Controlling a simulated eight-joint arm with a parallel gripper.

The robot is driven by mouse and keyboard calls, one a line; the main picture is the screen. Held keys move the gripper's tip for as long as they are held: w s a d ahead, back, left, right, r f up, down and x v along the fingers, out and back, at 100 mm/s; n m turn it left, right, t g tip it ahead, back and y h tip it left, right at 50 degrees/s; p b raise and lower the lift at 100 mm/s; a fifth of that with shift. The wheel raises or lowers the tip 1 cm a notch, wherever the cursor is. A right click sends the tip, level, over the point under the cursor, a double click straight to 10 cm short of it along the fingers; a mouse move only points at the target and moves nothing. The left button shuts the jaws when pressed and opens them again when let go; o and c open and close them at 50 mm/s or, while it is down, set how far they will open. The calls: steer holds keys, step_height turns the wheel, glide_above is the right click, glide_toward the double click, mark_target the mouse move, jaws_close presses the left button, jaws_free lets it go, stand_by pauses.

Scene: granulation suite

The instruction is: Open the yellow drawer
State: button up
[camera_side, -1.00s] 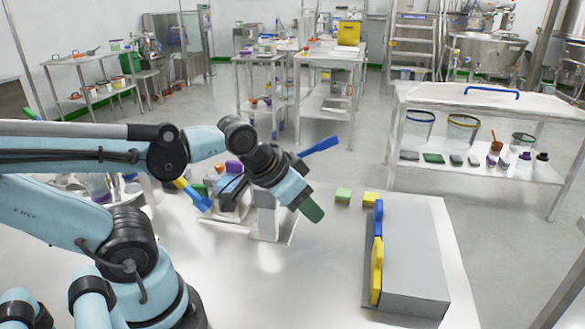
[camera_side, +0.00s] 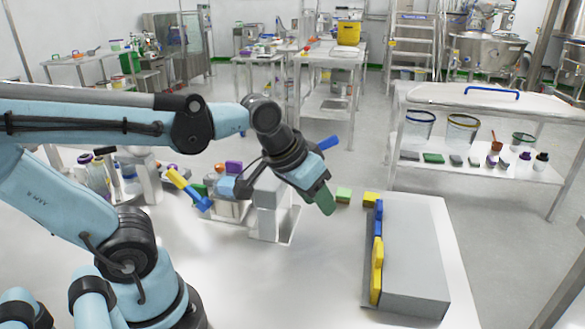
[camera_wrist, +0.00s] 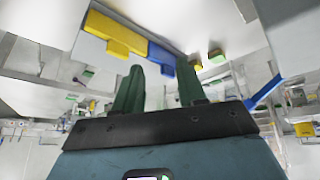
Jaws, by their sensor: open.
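The yellow drawer (camera_side: 377,272) is in the left side of a low grey cabinet (camera_side: 415,258) on the white table. Its yellow front sits against the cabinet, so it looks shut. A blue drawer (camera_side: 379,217) is beside it, farther back. My gripper (camera_side: 326,202) is in the air left of the cabinet, near the blue drawer's end, apart from both. In the wrist view the green fingers (camera_wrist: 160,82) are spread with nothing between them. The yellow drawer (camera_wrist: 110,32) shows there beyond the fingers, up and left, with a raised yellow handle.
A yellow block (camera_side: 370,198) and a green block (camera_side: 343,195) lie near the cabinet's far end. A grey stand (camera_side: 268,212) and a yellow-and-blue tool (camera_side: 187,188) are to the left. The table in front of the drawers is clear.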

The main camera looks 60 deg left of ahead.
steer(key=w+d+r+n+g, duration=0.3)
steer(key=w+d+n, duration=0.1)
steer(key=w, duration=0.1)
steer(key=n+g, duration=0.3)
steer(key=n, duration=0.1)
glide_toward(380, 249)
step_height(380, 249, down, 10)
steer(key=shift+d+r, duration=0.1)
steer(key=shift+r, duration=0.1)
steer(key=shift+c, duration=0.3)
jaws_close()
